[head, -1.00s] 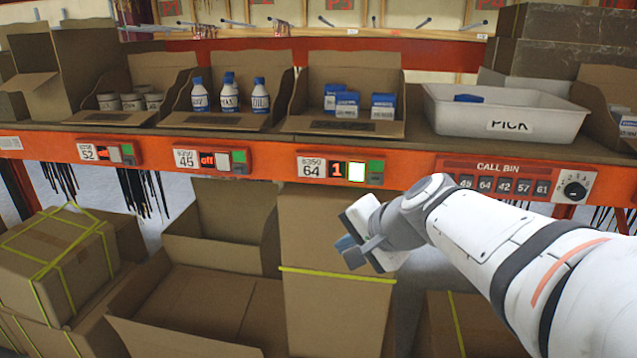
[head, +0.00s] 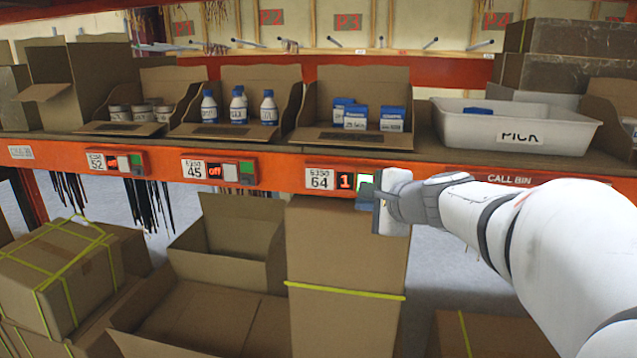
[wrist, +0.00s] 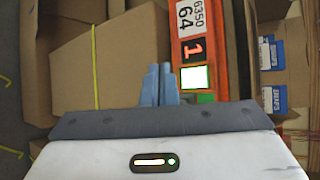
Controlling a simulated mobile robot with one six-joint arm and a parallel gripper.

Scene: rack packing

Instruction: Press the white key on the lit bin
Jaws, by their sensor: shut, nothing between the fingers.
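The lit bin is number 64, a cardboard bin (head: 352,140) with several blue-and-white boxes (head: 354,117) in it. Its label panel on the orange rail shows a red "1" (head: 345,181) and a glowing white key (head: 366,182). The white key (wrist: 195,77) also shows in the wrist view, with a green key (wrist: 205,98) beside it. My gripper (head: 366,196) is shut and empty, in front of the rail at the panel's right end. In the wrist view its fingertips (wrist: 160,75) lie to the left of the white key. I cannot tell whether they touch the panel.
Panels 45 (head: 217,171) and 52 (head: 117,163) sit further left on the rail, with 45 reading "off". A white PICK tote (head: 515,135) stands to the right. A tall carton (head: 345,247) stands under panel 64. An open carton (head: 200,325) lies below left.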

